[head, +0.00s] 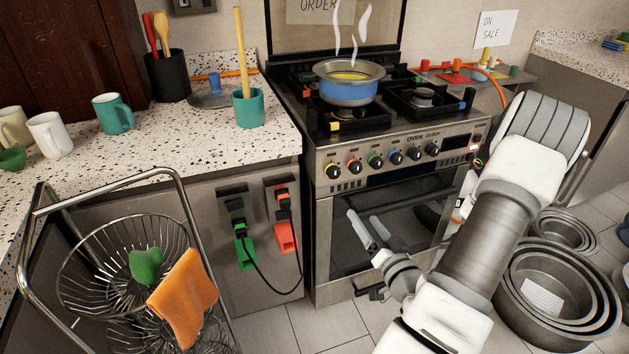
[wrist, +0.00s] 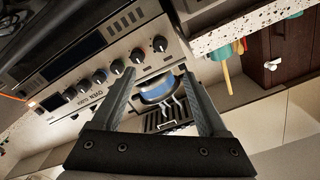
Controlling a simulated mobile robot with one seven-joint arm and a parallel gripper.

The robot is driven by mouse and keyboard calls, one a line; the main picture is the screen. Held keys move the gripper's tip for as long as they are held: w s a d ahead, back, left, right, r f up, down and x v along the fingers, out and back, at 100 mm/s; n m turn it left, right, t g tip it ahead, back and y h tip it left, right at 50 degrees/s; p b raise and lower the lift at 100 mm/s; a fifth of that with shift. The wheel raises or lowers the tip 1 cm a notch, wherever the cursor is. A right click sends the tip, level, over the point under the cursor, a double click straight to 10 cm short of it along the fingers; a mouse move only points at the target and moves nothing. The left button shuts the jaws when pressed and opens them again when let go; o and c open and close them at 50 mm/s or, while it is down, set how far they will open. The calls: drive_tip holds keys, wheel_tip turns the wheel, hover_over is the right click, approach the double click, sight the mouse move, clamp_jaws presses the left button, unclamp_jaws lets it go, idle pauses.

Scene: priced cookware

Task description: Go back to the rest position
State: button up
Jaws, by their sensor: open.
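My gripper (head: 362,220) is in front of the stove's oven door in the head view, its two fingers apart and nothing between them. My arm reaches in from the lower right. In the wrist view my gripper (wrist: 163,76) shows two parted fingers with empty space between them.
A wire rack (head: 185,190) with an orange cloth (head: 184,298) and green sponge (head: 146,265) stands at lower left. The speckled counter (head: 200,145) holds mugs and a teal cup (head: 249,107). Round pans (head: 556,297) sit on the floor at right, near my arm.

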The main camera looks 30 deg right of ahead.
drive_tip(key=w+a+r+n+g+y, duration=0.25)
drive_tip(key=w+a+n+g, duration=0.3)
drive_tip(key=w, duration=0.35)
drive_tip(key=a+r+n+g, duration=0.3)
drive_tip(key=a+r, duration=0.9)
drive_tip(key=r, duration=0.1)
drive_tip(key=s+a+r+g+y, duration=0.1)
drive_tip(key=s+a+r+g, duration=0.1)
drive_tip(key=s+a, duration=0.5)
drive_tip(key=s+a+r+g+y, duration=0.1)
drive_tip(key=s+a+r, duration=0.15)
drive_tip(key=s, duration=0.95)
wheel_tip(320, 180, up, 17)
drive_tip(key=w+p, duration=0.1)
drive_tip(key=p, duration=1.7)
drive_tip(key=shift+f+n, duration=0.15)
drive_tip(key=shift+n, duration=0.2)
